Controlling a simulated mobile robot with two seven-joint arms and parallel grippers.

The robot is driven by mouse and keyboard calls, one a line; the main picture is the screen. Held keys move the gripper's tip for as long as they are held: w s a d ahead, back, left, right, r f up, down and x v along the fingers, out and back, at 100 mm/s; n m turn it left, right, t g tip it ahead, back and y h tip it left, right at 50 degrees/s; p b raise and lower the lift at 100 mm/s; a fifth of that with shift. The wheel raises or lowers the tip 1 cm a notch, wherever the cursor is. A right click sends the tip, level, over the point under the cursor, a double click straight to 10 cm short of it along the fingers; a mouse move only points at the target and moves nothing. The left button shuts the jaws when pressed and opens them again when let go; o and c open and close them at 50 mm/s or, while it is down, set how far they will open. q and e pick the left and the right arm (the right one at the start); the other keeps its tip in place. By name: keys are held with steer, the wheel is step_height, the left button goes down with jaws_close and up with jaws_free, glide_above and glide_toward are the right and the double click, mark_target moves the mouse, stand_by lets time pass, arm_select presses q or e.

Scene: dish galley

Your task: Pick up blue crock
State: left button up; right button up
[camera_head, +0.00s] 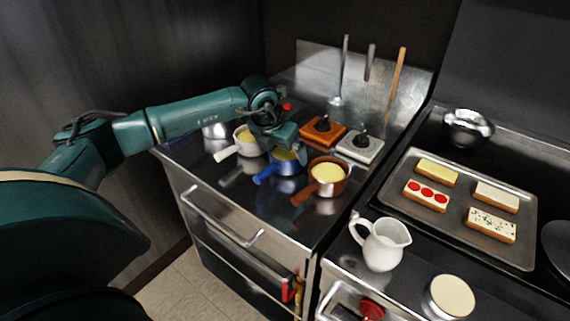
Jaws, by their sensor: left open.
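The blue crock (288,168) is a round pot with a handle pointing to the lower left and a pale yellow filling. It stands on the steel counter between a white crock (246,143) and a brown crock (327,180). My left gripper (287,146) is open and reaches down over the back of the blue crock, covering part of its rim. I cannot tell whether it touches the crock. My right gripper is not in view.
Orange (322,134) and white (360,149) blocks with dark knobs sit behind the crocks. Utensils (371,65) stand at the back. At right are a tray of topped bread slices (406,210), a white pitcher (381,245) and a metal bowl (468,129). The counter front is clear.

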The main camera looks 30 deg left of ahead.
mark_target(285, 156)
arm_select(q)
steer(key=b+x, duration=0.3)
steer(key=x, duration=0.2)
steer(key=shift+a+f, duration=0.1)
steer(key=shift+a, duration=0.1)
steer(key=shift+w+r, duration=0.1)
steer(key=shift+r, duration=0.1)
steer(key=c, duration=1.1)
